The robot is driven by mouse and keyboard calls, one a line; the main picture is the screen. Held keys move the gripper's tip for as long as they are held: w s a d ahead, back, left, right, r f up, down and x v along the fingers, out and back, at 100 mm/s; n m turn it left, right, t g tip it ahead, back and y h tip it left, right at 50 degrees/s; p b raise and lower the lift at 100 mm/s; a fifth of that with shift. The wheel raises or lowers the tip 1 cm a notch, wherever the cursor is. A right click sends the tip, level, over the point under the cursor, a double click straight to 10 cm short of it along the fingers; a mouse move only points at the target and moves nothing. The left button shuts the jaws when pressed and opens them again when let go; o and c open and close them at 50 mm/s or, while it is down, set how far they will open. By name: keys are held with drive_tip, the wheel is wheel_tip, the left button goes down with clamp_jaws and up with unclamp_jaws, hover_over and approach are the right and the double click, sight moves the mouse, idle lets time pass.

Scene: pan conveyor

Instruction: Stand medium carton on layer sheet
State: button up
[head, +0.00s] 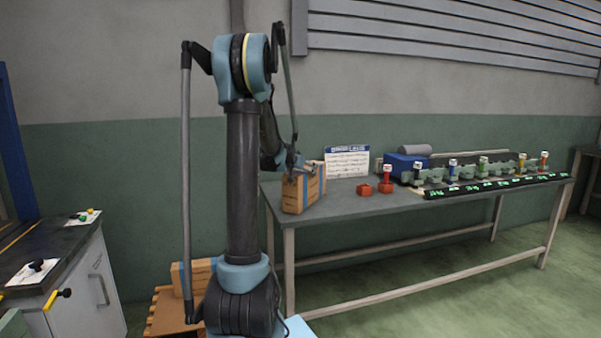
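A brown carton (300,193) with a blue stripe stands at the near left end of the grey workbench. Part of another carton (321,167) shows behind it. My gripper (294,170) is at the top of the front carton. It is small and partly hidden by my arm, so I cannot tell whether its fingers are open or closed on the carton. One more carton (188,279) sits low on a wooden pallet (168,318) at the lower left, partly behind my arm. I cannot make out a layer sheet with certainty, nor which carton is the medium one.
The workbench (345,205) holds red blocks (376,188), a blue box (406,166), a white sign (347,161) and a row of coloured stamps (483,168). A cabinet (85,280) with control buttons stands at left. Floor (480,295) is clear at right.

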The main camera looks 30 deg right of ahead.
drive_tip(key=shift+r, duration=0.15)
drive_tip(key=v, duration=1.2)
drive_tip(key=shift+s+a, duration=0.1)
drive_tip(key=shift+a, duration=0.05)
